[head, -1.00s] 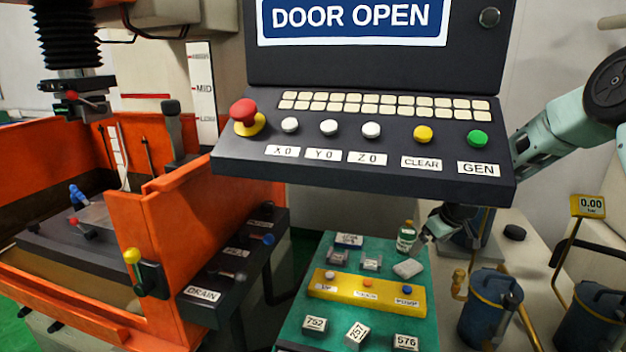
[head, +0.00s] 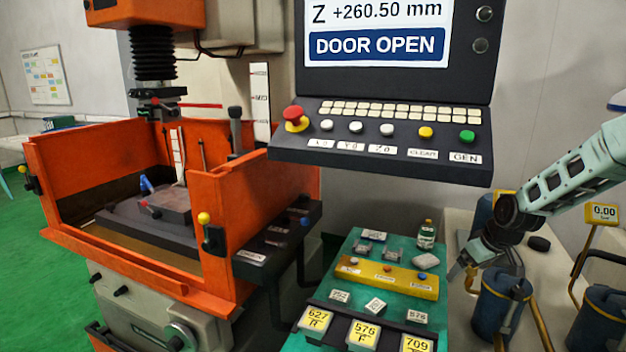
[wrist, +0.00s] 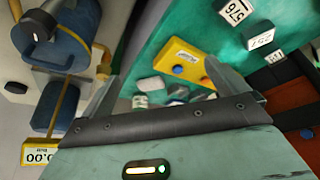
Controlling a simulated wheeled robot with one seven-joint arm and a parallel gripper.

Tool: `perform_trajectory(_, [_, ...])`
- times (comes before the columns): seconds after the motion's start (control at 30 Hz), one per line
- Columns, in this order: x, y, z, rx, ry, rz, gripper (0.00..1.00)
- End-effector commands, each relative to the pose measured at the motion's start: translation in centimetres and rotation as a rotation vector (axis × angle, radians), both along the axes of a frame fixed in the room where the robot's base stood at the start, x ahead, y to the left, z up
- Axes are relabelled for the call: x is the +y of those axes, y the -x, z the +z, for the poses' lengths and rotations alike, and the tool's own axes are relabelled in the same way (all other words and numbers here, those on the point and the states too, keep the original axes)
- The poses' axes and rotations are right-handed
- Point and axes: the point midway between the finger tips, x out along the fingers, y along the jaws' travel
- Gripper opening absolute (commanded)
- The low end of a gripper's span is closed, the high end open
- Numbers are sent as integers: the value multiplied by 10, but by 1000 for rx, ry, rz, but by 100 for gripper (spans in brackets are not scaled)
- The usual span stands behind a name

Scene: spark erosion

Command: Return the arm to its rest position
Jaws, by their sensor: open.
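My arm (head: 575,180) comes in from the right in the head view. My gripper (head: 468,265) hangs at the right edge of the green table (head: 350,245), beside a blue canister. In the wrist view my gripper (wrist: 185,95) has its two fingers spread wide with nothing held between them. Beyond the fingers lie the yellow button bar (wrist: 180,60) and small items on the green surface.
The control panel (head: 380,150) overhangs the back of the table. The orange machine tank (head: 120,160) stands at left. A blue canister (head: 497,305) and a yellow gauge (head: 602,213) reading 0.00 stand at right. Numbered blocks (head: 365,332) line the table's front.

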Motion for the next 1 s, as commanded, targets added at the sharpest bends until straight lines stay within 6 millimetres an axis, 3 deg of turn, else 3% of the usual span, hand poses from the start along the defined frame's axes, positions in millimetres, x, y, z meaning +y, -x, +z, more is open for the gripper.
perform_trajectory(0.27, [15,23,18,24,21,-12,98])
perform_trajectory(0.57, [37,73,48,68,54,-62,98])
perform_trajectory(0.67, [46,100,62,84,66,-94,98])
perform_trajectory(0.8, [58,154,84,108,77,-168,98])
perform_trajectory(1.0, [67,222,103,131,65,-277,98])
